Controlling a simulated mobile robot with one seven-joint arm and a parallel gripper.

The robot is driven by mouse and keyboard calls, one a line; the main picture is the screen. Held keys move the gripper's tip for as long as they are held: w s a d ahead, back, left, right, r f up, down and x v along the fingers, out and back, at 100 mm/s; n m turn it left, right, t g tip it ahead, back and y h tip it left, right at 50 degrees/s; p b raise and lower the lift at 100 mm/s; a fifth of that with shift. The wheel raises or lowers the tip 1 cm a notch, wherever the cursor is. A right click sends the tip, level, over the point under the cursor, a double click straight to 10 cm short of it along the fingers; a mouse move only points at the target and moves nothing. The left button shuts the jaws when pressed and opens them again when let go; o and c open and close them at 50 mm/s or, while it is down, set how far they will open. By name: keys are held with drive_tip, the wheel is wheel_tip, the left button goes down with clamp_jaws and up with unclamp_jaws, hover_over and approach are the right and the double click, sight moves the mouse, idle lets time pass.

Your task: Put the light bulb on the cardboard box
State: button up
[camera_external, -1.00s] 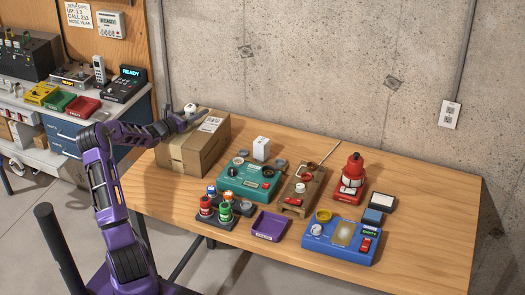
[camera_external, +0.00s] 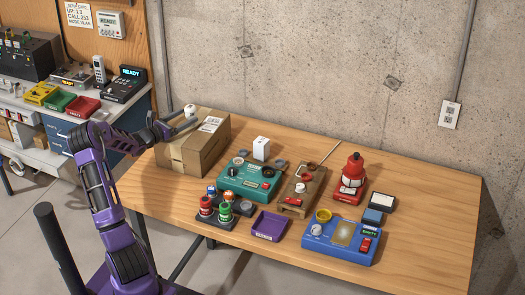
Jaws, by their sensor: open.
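The light bulb (camera_external: 190,110) is a small white rounded shape at the back left of the cardboard box's top and looks to rest there; its lower part is partly hidden by my gripper. The brown cardboard box (camera_external: 207,149) stands closed at the left end of the wooden table, with a white label on top. My gripper (camera_external: 187,123) is open, low over the left part of the box top, just in front of the bulb. I cannot tell whether a finger touches the bulb.
On the table, right of the box, are a teal device (camera_external: 249,182), a rack of coloured jars (camera_external: 215,213), a purple tray (camera_external: 269,225), a blue device (camera_external: 341,241) and a red beacon (camera_external: 351,179). The table's far right is clear. A concrete wall stands behind.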

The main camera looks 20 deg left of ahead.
drive_tip(key=v, duration=0.5)
drive_tip(key=shift+s+a, duration=0.15)
drive_tip(key=shift+s, duration=0.15)
